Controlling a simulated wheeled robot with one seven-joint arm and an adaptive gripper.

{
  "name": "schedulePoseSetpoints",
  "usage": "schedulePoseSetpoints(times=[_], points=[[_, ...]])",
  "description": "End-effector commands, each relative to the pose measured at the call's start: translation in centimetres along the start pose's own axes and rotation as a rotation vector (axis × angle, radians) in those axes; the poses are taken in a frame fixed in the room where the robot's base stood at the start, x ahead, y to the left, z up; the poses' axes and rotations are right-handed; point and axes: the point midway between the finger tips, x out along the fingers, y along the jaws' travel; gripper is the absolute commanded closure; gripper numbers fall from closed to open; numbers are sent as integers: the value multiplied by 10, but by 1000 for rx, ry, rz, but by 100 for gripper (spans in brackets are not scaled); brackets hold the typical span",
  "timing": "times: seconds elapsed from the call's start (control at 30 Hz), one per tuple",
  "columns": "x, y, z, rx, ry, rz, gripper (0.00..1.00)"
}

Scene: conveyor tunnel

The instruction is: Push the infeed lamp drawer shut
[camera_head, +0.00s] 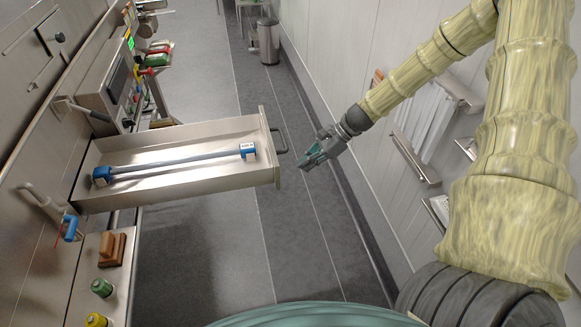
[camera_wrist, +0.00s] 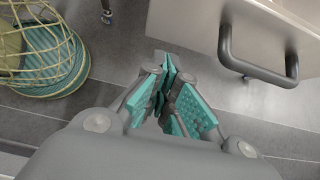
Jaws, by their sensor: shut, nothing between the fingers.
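The infeed lamp drawer (camera_head: 200,186) is a metal drawer pulled well out from the machine at the left. A lamp tube (camera_head: 175,164) with blue end caps lies in it. Its front carries a dark bar handle (camera_head: 279,142); the handle (camera_wrist: 258,66) also shows at the upper right of the wrist view. My gripper (camera_head: 306,164) is just right of the drawer front in the head view, apart from it. In the wrist view my gripper (camera_wrist: 172,95) has its teal finger pads together, empty, left of and below the handle.
The machine wall at the left holds a control box (camera_head: 108,85), a blue padlock (camera_head: 70,228) and green and yellow buttons (camera_head: 102,287). A panelled wall with racks (camera_head: 415,157) stands at the right. A bin (camera_head: 268,41) stands far back. The grey floor between is clear.

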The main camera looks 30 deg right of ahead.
Motion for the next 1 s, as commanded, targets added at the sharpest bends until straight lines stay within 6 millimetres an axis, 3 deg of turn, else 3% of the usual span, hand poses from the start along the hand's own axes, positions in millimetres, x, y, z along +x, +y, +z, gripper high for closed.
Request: schedulePoseSetpoints(times=[0.2,0.5,1.0], points=[[18,1,0,1,0,2,100],[39,0,22,1,1,1,100],[47,0,28,0,0,0,100]])
